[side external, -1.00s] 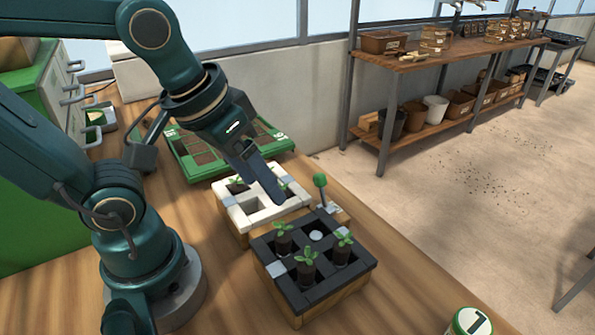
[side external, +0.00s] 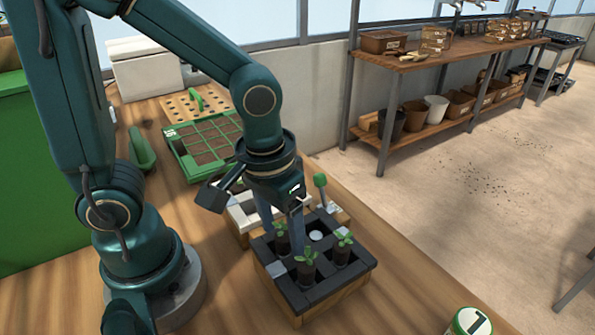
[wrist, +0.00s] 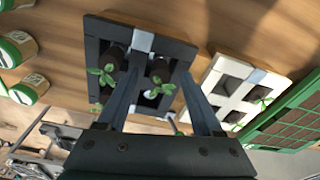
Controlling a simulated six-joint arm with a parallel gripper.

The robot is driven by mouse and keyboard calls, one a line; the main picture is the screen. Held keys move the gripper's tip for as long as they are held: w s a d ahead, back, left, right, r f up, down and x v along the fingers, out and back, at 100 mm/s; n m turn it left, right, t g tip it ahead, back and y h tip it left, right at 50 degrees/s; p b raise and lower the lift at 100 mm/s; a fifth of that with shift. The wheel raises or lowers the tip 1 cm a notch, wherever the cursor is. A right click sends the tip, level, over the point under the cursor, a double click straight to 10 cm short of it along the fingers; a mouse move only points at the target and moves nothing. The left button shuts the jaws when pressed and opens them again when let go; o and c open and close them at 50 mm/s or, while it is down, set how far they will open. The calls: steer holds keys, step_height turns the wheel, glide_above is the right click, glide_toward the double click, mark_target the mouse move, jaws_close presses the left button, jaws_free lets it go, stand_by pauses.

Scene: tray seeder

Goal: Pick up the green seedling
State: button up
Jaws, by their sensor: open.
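A black tray (side external: 315,294) with three green seedlings stands on the table. One seedling (side external: 281,246) is at its back left, one (side external: 308,272) at the front and one (side external: 343,252) at the right. My gripper (side external: 282,238) is open above the back-left seedling, pointing down, with a finger on either side. In the wrist view that seedling (wrist: 160,86) shows between the two fingers, apart from both. Another seedling (wrist: 104,76) is left of the fingers. A white round spot (side external: 317,236) shows in the tray's remaining cell.
A white tray (wrist: 224,66) with small seedlings stands beside the black one, partly hidden by my arm in the side view. Behind are a green tray of soil cells (side external: 178,150) and a green-topped stick (side external: 320,181). A numbered jar (side external: 468,322) is at front right.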

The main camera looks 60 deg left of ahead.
steer(key=shift+f, duration=0.2)
jaws_close()
steer(key=shift+r, duration=0.1)
